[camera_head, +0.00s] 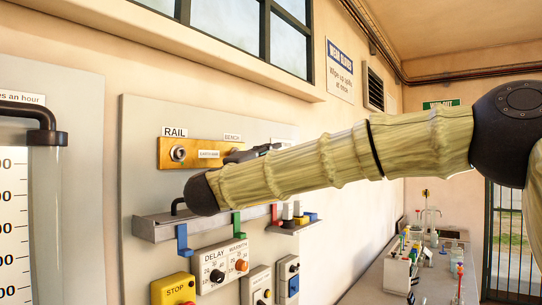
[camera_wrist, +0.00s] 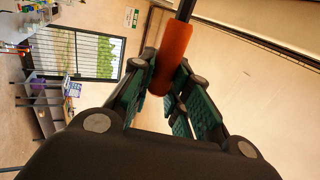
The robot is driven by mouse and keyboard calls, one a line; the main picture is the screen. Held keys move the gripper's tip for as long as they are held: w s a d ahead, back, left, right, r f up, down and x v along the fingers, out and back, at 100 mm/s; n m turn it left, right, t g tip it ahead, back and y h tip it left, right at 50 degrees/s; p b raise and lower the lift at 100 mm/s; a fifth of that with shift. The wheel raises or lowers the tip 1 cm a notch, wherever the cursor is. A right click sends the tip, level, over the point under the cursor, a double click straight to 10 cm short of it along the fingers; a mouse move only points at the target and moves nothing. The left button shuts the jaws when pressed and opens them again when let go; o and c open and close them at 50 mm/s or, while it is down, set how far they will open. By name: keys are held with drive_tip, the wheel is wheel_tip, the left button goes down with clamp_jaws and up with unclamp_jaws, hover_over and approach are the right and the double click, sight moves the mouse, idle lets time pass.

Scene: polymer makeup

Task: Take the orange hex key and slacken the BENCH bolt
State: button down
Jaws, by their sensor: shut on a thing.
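In the wrist view, my gripper (camera_wrist: 170,82) is shut on the orange handle of the hex key (camera_wrist: 174,52). The handle sits between the green finger pads, and its dark shaft runs out of the top edge. In the head view, my gripper (camera_head: 256,152) is dark and lies in front of the right part of the brass plate (camera_head: 205,165), below the BENCH label (camera_head: 232,137). The BENCH bolt is hidden there behind my gripper and arm. The RAIL bolt (camera_head: 178,153) shows at the plate's left. I cannot tell whether the key touches a bolt.
A grey rack (camera_head: 160,228) below the plate holds a blue key (camera_head: 183,238), a green key (camera_head: 236,224) and a partly hidden red key (camera_head: 274,212). Below are a DELAY control box (camera_head: 222,266) and a yellow STOP box (camera_head: 173,290). A cluttered bench (camera_head: 385,275) stands at right.

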drive_tip(key=shift+w+a, duration=0.45)
drive_tip(key=shift+a, duration=0.2)
drive_tip(key=c, duration=1.3)
unclamp_jaws()
drive_tip(key=s+a, duration=0.3)
drive_tip(key=s, duration=0.1)
drive_tip(key=s+a, duration=0.2)
drive_tip(key=s, duration=0.2)
drive_tip(key=s+a+f, duration=0.1)
drive_tip(key=s+a, duration=0.2)
drive_tip(key=s, duration=0.1)
drive_tip(key=shift+a, duration=0.35)
